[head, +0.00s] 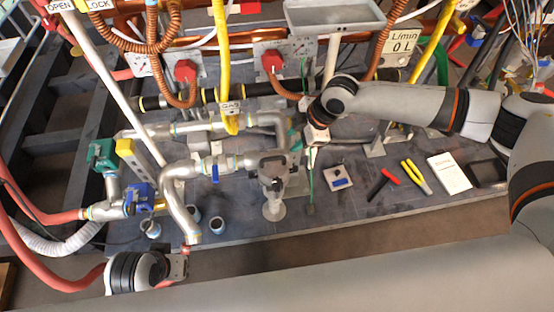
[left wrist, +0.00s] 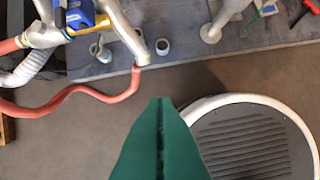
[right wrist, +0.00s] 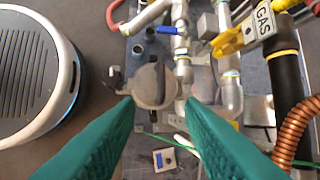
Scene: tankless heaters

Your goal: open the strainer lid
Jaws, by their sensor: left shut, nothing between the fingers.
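The grey metal strainer (head: 274,172) stands on the bench near its front edge, right of the curved grey pipe. In the right wrist view its round lid (right wrist: 154,86) faces the camera and looks closed, with a small clamp-like part on its left. My right gripper (right wrist: 161,101) is open, with its green fingers spread and the lid showing between and beyond the tips. I cannot tell contact. In the head view this gripper (head: 300,142) is behind and right of the strainer, partly hidden. My left gripper (left wrist: 159,100) is shut and empty, over the floor before the bench.
Grey pipes with a blue-handled valve (head: 215,173) run left of the strainer. A yellow gas pipe (head: 224,60) hangs behind it. Pliers (head: 416,177), a white card (head: 449,174) and a small box (head: 338,178) lie right. A red hose (left wrist: 85,90) curves at left.

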